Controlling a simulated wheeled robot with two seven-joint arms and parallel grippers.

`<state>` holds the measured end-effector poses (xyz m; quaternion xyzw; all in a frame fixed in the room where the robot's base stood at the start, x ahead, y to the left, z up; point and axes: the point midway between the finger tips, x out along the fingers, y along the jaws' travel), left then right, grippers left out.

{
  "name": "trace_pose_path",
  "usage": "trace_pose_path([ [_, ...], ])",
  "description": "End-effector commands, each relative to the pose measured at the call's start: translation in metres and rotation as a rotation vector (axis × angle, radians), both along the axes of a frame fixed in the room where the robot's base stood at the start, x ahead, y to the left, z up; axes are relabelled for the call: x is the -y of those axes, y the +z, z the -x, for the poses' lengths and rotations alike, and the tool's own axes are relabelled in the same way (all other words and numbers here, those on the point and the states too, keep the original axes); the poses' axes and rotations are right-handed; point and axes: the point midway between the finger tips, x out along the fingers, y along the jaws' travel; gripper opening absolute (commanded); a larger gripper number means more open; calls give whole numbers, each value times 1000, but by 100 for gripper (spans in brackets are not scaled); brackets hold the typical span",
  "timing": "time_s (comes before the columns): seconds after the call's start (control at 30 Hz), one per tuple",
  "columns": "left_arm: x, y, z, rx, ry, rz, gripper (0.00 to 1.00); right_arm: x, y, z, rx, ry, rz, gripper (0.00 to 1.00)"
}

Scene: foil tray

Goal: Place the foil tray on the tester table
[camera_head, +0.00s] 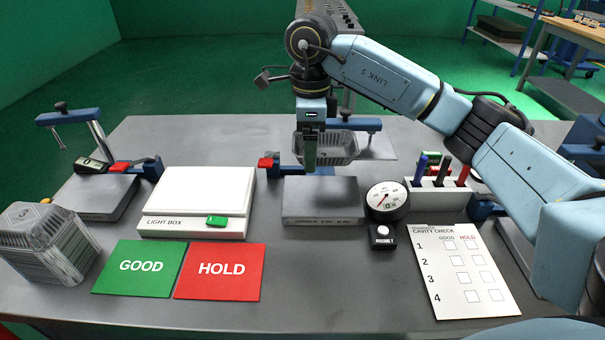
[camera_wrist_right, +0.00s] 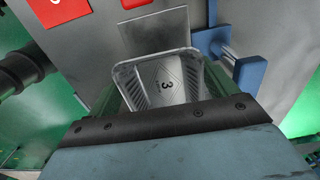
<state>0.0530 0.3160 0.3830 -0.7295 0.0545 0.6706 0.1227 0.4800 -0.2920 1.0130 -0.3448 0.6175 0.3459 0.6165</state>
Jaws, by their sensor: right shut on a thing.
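The foil tray (camera_head: 342,150) is a shiny ribbed tray marked 3. My right gripper (camera_head: 310,160) is shut on it, and the gripper partly hides it in the head view. In the right wrist view the tray (camera_wrist_right: 168,80) lies between the green fingers of my right gripper (camera_wrist_right: 172,90). The tester table, a flat grey block (camera_head: 322,198), stands at mid-table with a blue bracket behind it. The tray appears above and beyond this block; the exact gap cannot be told. My left gripper is not in view.
A stack of foil trays (camera_head: 45,250) stands at the far left. The light box (camera_head: 195,200), the GOOD card (camera_head: 140,268) and HOLD card (camera_head: 220,271) lie left of the block. A dial gauge (camera_head: 387,201), pen holder (camera_head: 436,197) and check sheet (camera_head: 462,275) are to the right.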

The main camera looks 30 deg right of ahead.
Motion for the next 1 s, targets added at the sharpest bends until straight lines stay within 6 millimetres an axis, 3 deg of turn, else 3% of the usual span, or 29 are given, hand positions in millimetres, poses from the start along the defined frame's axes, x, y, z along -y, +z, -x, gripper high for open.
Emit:
trace_pose_path([
  [0.23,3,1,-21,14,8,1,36,0,-47,1,-6,-1,1,64],
  [0.47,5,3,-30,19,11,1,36,0,-66,1,-3,0,2,64],
  [0.7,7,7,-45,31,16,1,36,0,-97,1,-3,0,1,64],
  [1.0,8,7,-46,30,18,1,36,0,-98,1,-1,1,0,64],
])
